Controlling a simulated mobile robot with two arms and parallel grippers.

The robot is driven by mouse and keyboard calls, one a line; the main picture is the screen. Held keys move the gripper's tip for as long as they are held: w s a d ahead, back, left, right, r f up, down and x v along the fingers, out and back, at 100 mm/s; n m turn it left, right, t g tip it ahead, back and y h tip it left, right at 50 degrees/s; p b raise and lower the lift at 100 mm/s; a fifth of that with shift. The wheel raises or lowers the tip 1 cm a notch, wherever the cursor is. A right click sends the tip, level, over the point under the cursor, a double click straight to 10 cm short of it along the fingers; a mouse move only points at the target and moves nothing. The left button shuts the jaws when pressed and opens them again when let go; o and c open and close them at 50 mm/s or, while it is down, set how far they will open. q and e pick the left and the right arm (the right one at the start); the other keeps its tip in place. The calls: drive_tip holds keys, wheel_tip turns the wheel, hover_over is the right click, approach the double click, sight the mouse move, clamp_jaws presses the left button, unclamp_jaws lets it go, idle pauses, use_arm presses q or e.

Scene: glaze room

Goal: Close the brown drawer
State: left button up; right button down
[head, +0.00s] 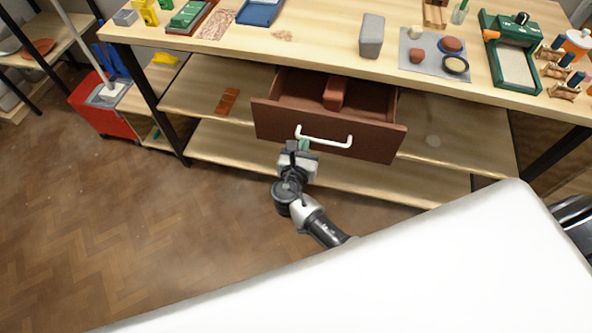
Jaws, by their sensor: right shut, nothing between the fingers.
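The brown drawer (276,122) sits under the wooden worktop and is pulled out, with its inside showing. A reddish-brown block (335,93) lies in it. A white bar handle (325,139) is on the drawer front. My right gripper (301,147) is shut and empty, just in front of the drawer front by the left end of the handle. I cannot tell whether it touches the handle or the front. My left gripper is not in view.
The worktop (330,50) above carries a grey block (371,36), a grey mat (408,61) with small pieces, and a green tray (512,55). A red bucket (98,106) stands at the left. The brown floor (120,230) at the lower left is clear.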

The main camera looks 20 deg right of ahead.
drive_tip(key=b+x, duration=0.1)
drive_tip(key=x, duration=0.4)
drive_tip(key=r+b+x, duration=0.1)
drive_tip(key=x, duration=0.4)
drive_tip(key=b+x, duration=0.2)
drive_tip(key=x, duration=0.3)
drive_tip(key=shift+d+r, duration=0.1)
drive_tip(key=shift+r, duration=0.15)
drive_tip(key=shift+w+d, duration=0.35)
drive_tip(key=shift+w, duration=0.2)
drive_tip(key=shift+d+r, duration=0.1)
drive_tip(key=shift+r, duration=0.2)
drive_tip(key=shift+w+r, duration=0.1)
